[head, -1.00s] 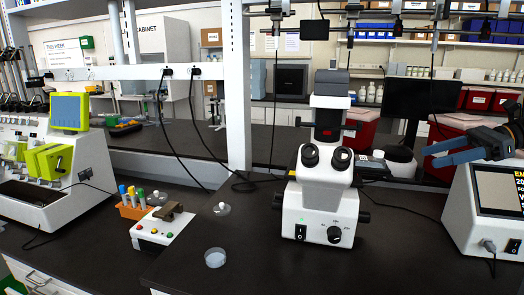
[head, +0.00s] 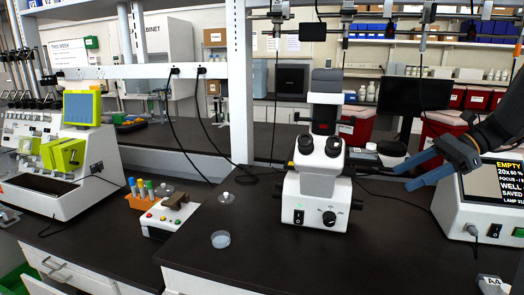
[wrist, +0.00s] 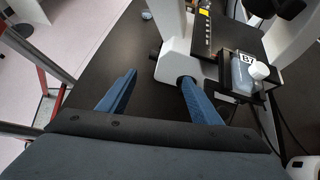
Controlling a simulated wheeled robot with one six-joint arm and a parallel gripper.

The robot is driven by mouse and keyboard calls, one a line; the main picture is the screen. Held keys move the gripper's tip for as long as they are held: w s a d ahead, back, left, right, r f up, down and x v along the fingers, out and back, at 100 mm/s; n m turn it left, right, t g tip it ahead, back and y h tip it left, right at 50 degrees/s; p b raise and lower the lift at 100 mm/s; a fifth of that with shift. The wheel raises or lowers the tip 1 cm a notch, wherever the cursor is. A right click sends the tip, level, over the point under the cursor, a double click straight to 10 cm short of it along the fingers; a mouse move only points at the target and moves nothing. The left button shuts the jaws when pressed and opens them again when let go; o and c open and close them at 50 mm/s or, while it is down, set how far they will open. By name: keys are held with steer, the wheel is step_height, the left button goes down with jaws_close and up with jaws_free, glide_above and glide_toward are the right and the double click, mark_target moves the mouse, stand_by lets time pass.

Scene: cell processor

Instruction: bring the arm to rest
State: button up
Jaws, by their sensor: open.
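My gripper (head: 414,171) has blue fingers and hangs at the right of the head view, between the microscope and the white box with a screen. Its fingers are apart with nothing between them. In the wrist view the two blue fingers (wrist: 155,98) are spread over the dark bench top, with the white microscope body just beyond the right finger. My dark arm reaches in from the right edge of the head view.
The white microscope (head: 318,185) stands mid-bench. The white box (head: 485,195) has a lit screen. A bottle marked B7 (wrist: 242,75) sits on the microscope's stage. A small dish (head: 220,239) and a tube rack (head: 141,200) lie left. The front bench is mostly clear.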

steer(key=s+a+f+n+h, duration=0.3)
steer(key=s+a+f+n, duration=0.2)
steer(key=s+a+n, duration=0.1)
steer(key=s+a+f+n+h, duration=0.4)
steer(key=s+a+f+n, duration=0.2)
steer(key=a, duration=0.1)
steer(key=s+a+f+n+g+h, duration=0.1)
steer(key=s+a+f+n+h, duration=0.2)
steer(key=s+a+f+n, duration=0.2)
steer(key=shift+s+a+f+n+h, duration=0.15)
steer(key=shift+s+a+n+h, duration=0.15)
steer(key=shift+s+a+n, duration=0.55)
steer(key=shift+s+a+f+n, duration=0.15)
steer(key=shift+s+a+n, duration=0.2)
steer(key=shift+s, duration=0.1)
